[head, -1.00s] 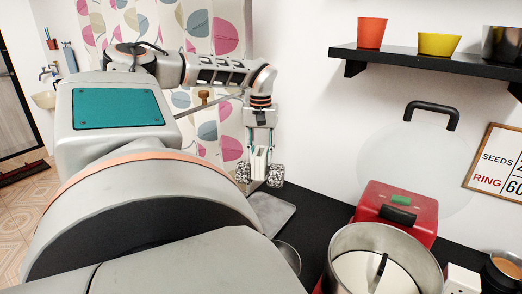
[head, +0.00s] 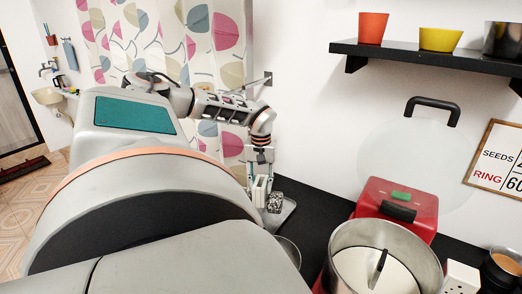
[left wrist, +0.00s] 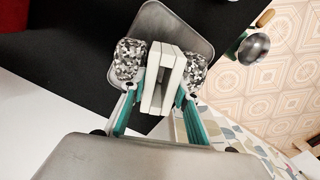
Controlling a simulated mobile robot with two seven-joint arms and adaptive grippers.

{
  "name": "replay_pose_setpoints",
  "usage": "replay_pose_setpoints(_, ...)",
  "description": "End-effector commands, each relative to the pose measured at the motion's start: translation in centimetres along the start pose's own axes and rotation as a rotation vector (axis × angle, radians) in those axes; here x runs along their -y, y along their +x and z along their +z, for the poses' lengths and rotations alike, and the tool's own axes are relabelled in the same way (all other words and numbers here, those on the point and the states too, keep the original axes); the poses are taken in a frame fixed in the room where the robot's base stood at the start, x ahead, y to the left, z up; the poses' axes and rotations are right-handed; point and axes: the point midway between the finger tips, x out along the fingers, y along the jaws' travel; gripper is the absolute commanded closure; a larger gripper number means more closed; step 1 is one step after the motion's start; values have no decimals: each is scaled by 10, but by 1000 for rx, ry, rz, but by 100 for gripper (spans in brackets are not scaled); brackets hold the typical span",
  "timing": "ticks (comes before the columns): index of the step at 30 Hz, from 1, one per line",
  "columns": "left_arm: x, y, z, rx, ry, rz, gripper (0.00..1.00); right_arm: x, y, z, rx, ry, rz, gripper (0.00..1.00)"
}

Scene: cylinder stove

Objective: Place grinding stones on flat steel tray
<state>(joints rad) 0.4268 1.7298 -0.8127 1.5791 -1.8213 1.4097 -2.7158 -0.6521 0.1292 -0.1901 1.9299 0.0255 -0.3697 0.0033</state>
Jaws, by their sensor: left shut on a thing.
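The grinding stones (head: 275,202), two speckled black-and-white cylinders joined to a white block (head: 261,187), are held in my left gripper (head: 259,172). In the left wrist view, the gripper (left wrist: 156,95) is shut on the white block, with one stone (left wrist: 129,59) on each side. The flat steel tray (head: 285,213) lies on the black counter; the stones overlap it in the head view. The tray (left wrist: 165,20) also shows beyond the stones in the left wrist view. Whether they touch it, I cannot tell. One stone is hidden in the head view. My right gripper is not in view.
A large steel drum (head: 385,255) and a red housing (head: 396,205) stand right of the tray. A steel bowl (head: 289,250) is partly hidden behind my arm. A black shelf (head: 420,58) with bowls hangs on the wall. The black counter (head: 320,206) is bare between tray and red housing.

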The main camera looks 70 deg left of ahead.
Motion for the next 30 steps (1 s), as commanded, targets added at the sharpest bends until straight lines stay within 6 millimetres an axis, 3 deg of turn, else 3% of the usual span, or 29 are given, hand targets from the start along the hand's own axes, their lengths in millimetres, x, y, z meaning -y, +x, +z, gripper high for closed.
replay_pose_setpoints(8,-1,29,-1,-2,-1,4,100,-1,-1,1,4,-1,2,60)
replay_pose_setpoints(17,-1,31,-1,-3,-1,3,100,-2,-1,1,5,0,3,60)
replay_pose_setpoints(18,0,34,1,2,0,0,65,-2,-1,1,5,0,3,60)
replay_pose_setpoints(20,0,34,1,2,0,0,53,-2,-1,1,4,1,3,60)
replay_pose_setpoints(30,0,33,0,1,0,0,53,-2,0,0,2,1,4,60)
